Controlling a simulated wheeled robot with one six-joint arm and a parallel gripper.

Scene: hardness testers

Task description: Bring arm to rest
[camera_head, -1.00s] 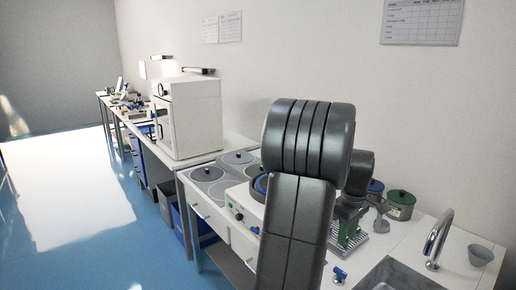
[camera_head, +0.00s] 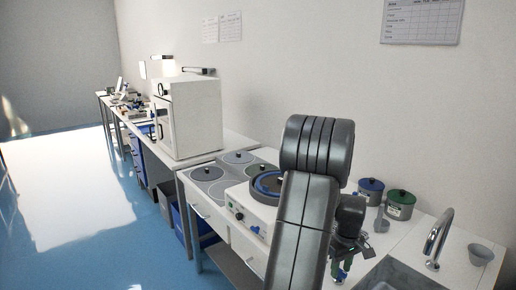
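My arm stands in the foreground of the head view, its dark grey links rising in front of the bench.
A polishing machine (camera_head: 238,208) with a round disc stands left of my arm. A sink with a tap (camera_head: 438,240) and a grey cup (camera_head: 480,254) are at right. A white cabinet (camera_head: 188,118) stands further left.

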